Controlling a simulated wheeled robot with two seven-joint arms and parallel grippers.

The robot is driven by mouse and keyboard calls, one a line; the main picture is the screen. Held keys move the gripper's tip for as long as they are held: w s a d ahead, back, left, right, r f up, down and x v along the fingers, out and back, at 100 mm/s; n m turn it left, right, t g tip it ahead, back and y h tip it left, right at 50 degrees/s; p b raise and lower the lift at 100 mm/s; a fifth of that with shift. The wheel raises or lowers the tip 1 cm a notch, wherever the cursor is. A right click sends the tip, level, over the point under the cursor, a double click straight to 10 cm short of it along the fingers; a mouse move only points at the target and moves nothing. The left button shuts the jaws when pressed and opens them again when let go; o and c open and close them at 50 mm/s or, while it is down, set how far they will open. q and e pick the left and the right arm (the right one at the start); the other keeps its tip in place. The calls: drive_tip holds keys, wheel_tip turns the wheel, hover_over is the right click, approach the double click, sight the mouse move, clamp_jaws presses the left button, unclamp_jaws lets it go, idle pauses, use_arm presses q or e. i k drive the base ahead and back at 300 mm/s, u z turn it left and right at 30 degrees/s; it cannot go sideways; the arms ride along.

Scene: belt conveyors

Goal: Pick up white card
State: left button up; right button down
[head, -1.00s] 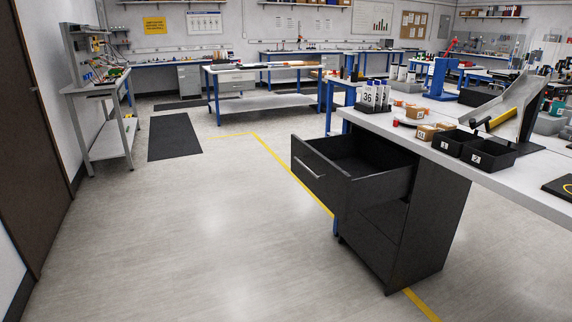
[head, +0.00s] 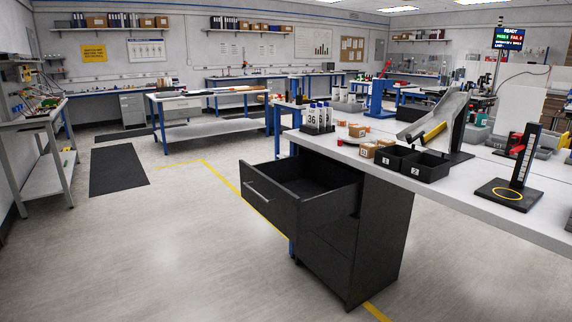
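A black holder (head: 318,129) stands upright at the near left end of the white-topped workbench (head: 343,152). It holds several white upright pieces (head: 312,119), one marked 36. I cannot tell at this size whether any of them is a card. No other white card shows clearly on the bench. Neither of my grippers is in view.
A black cabinet (head: 378,235) under the bench has its top drawer (head: 272,199) pulled out into the floor space. Black bins (head: 425,166), small brown boxes (head: 357,131), a grey chute (head: 432,112) and a black stand (head: 508,194) occupy the bench.

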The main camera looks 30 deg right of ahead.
sight(312, 119)
drive_tip(key=z, duration=0.6)
drive_tip(key=k, duration=0.25)
drive_tip(key=u, duration=1.5)
drive_tip(key=i, duration=2.45)
drive_tip(key=z, duration=0.45)
drive_tip(key=i, duration=2.35)
drive_tip(key=z, duration=1.55)
drive_tip(key=i, duration=1.6)
drive_tip(key=z, duration=1.3)
